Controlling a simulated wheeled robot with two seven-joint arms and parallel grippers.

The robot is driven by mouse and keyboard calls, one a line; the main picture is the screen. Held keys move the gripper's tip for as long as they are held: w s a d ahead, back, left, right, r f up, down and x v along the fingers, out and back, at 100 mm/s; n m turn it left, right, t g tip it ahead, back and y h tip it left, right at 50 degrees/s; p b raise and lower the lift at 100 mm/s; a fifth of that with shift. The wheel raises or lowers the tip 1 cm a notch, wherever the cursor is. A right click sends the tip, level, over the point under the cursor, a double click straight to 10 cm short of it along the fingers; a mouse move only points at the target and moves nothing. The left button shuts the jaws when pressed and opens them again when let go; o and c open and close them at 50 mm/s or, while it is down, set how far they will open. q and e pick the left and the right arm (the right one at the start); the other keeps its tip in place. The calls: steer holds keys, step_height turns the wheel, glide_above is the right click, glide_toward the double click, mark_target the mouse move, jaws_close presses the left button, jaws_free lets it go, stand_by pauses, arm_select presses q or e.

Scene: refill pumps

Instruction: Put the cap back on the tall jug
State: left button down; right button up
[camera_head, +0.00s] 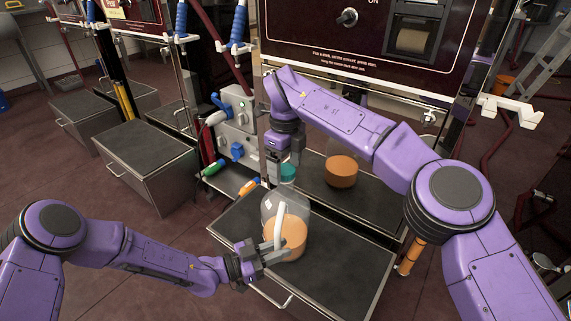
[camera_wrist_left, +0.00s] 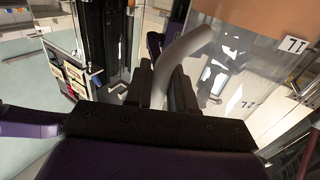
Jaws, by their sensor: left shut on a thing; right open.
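The tall clear jug (camera_head: 270,206), part filled with orange liquid, stands upright on the dark counter. My left gripper (camera_head: 268,250) is shut on its pale curved handle (camera_head: 281,222). The left wrist view shows the handle (camera_wrist_left: 182,52) between the fingers (camera_wrist_left: 165,90) and the jug's clear wall (camera_wrist_left: 215,85) with a "7L" mark. A teal cap (camera_head: 288,172) is at the top of the jug, directly below my right gripper (camera_head: 284,160). The right gripper is open and points down at the cap. Whether the cap is seated on the neck, or touches the fingers, I cannot tell.
A grey pump unit (camera_head: 236,115) with blue and green nozzles (camera_head: 212,168) stands left of the jug. The counter front (camera_head: 335,285) is clear.

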steer(key=c, duration=1.2)
steer(key=shift+o, duration=0.2)
steer(key=m, duration=0.6)
steer(key=shift+m, duration=0.3)
steer(key=m, duration=0.2)
steer(key=shift+m, duration=0.4)
steer(key=m, duration=0.5)
steer(key=o, duration=1.2)
steer(key=shift+o, duration=0.2)
